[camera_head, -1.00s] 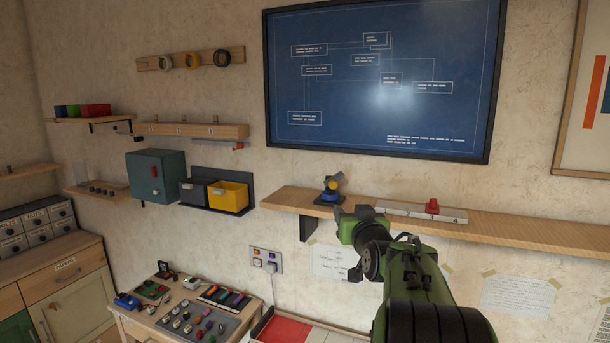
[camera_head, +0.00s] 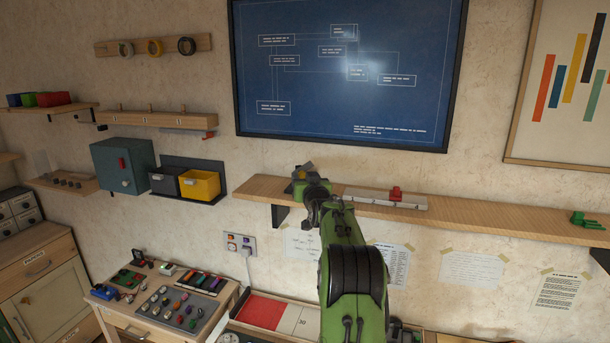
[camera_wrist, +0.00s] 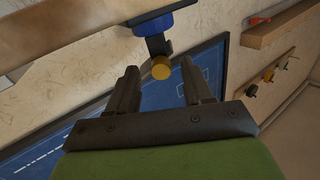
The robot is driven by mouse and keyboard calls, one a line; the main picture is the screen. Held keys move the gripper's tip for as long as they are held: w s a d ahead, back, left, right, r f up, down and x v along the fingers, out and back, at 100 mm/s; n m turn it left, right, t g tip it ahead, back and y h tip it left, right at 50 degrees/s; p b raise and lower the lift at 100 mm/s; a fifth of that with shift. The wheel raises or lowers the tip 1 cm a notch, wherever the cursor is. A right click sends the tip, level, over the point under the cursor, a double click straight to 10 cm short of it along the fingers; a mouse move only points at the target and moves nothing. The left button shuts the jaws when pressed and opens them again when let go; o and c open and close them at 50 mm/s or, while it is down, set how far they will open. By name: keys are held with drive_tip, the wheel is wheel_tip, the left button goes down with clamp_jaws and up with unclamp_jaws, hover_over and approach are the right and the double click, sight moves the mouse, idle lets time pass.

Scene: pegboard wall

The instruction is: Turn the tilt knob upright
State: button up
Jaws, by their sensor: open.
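The tilt knob has a blue base (camera_wrist: 152,25), a short dark stem and a yellow round end (camera_wrist: 161,68). It stands on the wooden wall shelf (camera_head: 480,226). In the wrist view the yellow end is between my two dark fingertips, with a gap on each side. My gripper (camera_wrist: 160,73) is open and holds nothing. The knob's exact tilt is hard to tell.
A numbered pale strip with a red slider (camera_head: 395,193) lies on the shelf right of my gripper. A green object (camera_head: 590,219) sits at the shelf's right. The blueprint board (camera_head: 345,70) hangs above. A yellow bin (camera_head: 200,185) and teal cabinet (camera_head: 124,165) are to the left.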

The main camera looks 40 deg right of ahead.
drive_tip(key=shift+a, duration=0.15)
drive_tip(key=shift+c, duration=1.3)
clamp_jaws()
drive_tip(key=shift+n+b, duration=0.4)
drive_tip(key=shift+b, duration=0.15)
drive_tip(key=n+b, duration=0.3)
drive_tip(key=n, duration=0.1)
drive_tip(key=shift+f, duration=0.15)
drive_tip(key=n+b, duration=0.1)
drive_tip(key=n, duration=0.2)
drive_tip(key=shift+b, duration=0.35)
drive_tip(key=shift+n+b, duration=0.5)
drive_tip(key=shift+n, duration=1.5)
